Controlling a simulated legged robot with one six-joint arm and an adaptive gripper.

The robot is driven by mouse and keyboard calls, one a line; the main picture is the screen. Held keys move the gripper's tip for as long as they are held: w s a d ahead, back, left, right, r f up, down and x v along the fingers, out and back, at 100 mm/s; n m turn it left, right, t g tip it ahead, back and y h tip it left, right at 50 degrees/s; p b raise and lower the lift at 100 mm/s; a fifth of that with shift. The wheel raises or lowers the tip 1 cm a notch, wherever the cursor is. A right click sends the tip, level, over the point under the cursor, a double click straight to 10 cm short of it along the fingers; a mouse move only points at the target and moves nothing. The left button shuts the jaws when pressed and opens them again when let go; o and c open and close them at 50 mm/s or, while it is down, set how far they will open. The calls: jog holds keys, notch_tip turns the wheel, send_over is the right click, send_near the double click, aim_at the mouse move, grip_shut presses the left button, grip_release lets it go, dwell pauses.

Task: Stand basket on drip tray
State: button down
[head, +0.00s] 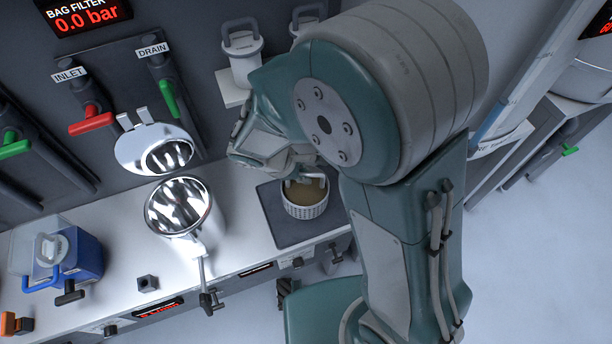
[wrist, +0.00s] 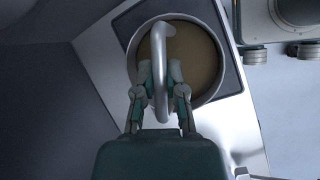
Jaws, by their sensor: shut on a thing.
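The basket (head: 305,208) is a white perforated round container with brown contents. In the head view it is over the dark drip tray (head: 268,222), within its outline; I cannot tell whether its base touches the tray. My gripper (head: 303,172) is above the basket. In the wrist view my gripper (wrist: 161,85) is shut on the pale curved handle of the basket (wrist: 205,55). The brown contents fill the round opening. The drip tray (wrist: 228,50) shows as a dark surface around the basket's right side. My arm hides part of the tray's right side in the head view.
A shiny metal vessel (head: 180,215) stands left of the tray, with its open lid (head: 155,150) behind. A blue box (head: 75,258) is on the far left of the bench. White canisters (head: 242,60) stand on a shelf behind. The bench between vessel and tray is clear.

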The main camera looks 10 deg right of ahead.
jog(key=shift+w+d+f, duration=0.2)
jog(key=shift+w+f, duration=0.55)
jog(key=shift+f, duration=1.85)
jog(key=c, duration=0.7)
grip_release()
jog(key=v, duration=1.2)
jog(key=shift+w, duration=0.1)
